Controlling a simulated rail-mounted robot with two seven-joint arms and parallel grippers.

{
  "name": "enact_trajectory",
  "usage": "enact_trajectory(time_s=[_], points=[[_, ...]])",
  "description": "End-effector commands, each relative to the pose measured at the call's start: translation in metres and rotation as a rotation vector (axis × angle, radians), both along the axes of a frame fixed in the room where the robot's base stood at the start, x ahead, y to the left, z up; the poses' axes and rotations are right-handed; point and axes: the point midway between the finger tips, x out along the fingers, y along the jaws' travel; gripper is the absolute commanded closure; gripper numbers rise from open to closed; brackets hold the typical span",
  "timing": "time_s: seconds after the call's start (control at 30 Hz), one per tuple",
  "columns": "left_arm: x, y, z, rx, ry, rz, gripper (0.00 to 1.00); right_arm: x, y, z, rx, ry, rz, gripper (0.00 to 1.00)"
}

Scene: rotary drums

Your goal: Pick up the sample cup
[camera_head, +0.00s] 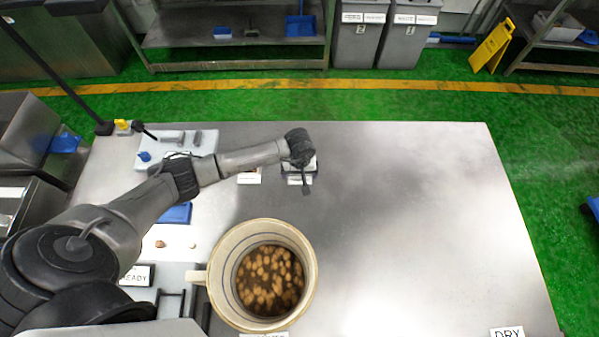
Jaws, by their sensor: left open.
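My left arm reaches in from the left across the steel table. Its gripper (301,160) points down at the table's middle, over a small dark and light item with a white label (300,179). The gripper largely hides this item, so I cannot tell if it is a cup or if they touch. The jaws are open, though the fingers are hard to make out. My right gripper is not in view.
A pale tray (206,146) with small tools lies at the back left. A blue item (176,213) and a READY sign (137,276) are at the left. A DRY sign (507,332) is at the front right.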

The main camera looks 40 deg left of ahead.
Motion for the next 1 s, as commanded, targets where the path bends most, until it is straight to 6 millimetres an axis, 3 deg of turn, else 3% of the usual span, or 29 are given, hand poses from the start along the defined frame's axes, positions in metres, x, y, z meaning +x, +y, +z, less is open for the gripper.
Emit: enact_trajectory(time_s=[0.07,0.7,1.0], points=[[0.0000,0.0000,0.0001,0.000,0.000,0.000,0.10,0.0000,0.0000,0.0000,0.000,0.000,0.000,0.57],[0.0003,0.0001,0.0007,0.000,-0.001,0.000,0.70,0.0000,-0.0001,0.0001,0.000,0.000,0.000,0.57],[0.0009,0.0005,0.0059,0.001,-0.002,0.000,0.70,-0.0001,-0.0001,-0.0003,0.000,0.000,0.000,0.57]])
